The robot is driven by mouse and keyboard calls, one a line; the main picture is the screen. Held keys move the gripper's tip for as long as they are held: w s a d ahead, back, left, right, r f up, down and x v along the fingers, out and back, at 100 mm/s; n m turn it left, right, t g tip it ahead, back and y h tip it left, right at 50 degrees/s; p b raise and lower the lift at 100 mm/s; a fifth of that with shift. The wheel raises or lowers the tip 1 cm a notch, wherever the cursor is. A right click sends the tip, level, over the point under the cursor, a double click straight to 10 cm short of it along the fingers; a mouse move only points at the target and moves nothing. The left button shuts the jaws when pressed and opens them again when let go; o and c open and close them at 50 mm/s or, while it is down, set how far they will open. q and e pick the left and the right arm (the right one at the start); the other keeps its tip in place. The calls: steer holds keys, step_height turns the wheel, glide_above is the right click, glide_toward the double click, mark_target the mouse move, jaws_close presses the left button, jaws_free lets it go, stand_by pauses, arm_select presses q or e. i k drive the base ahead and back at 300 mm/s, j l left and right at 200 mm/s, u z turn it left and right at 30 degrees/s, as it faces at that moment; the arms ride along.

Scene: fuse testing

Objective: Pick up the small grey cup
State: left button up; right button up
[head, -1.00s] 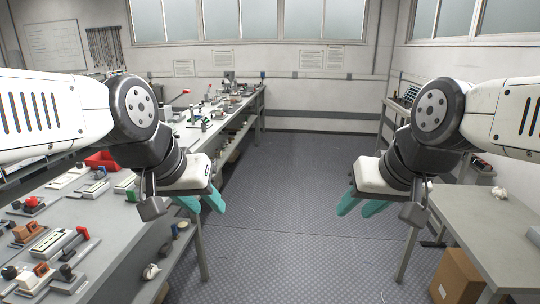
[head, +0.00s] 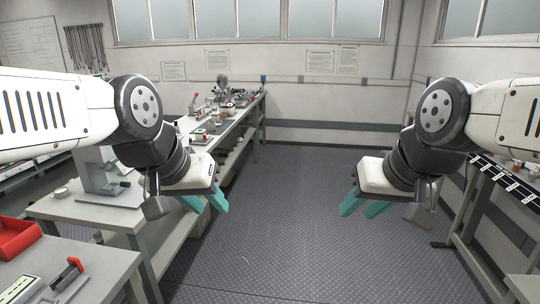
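I cannot make out a small grey cup with certainty in the head view; the items on the far bench are too small to tell apart. My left gripper (head: 205,202) hangs over the floor just right of the left benches, its two teal fingers apart and nothing between them. My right gripper (head: 362,207) hangs over the open floor at right of centre, its teal fingers also apart and empty. Neither gripper touches anything.
A long bench with several small devices (head: 222,112) runs along the left to the back. Nearer stand a grey press-like device (head: 103,172) and a red bin (head: 15,238). A rack table (head: 510,181) stands at the right. The floor (head: 290,240) between is clear.

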mark_target(212, 126)
steer(key=i+l+u, duration=0.1)
steer(key=i+u, duration=0.15)
steer(key=i, duration=0.3)
steer(key=i+l+u, duration=0.25)
steer(key=i, duration=0.3)
steer(key=i+l+u, duration=0.25)
steer(key=i, duration=0.8)
steer(key=i+l+u, duration=0.1)
steer(key=i, duration=0.5)
steer(key=i+l, duration=0.15)
steer(key=i, duration=0.4)
steer(key=i+l+u, duration=0.1)
steer(key=i, duration=0.5)
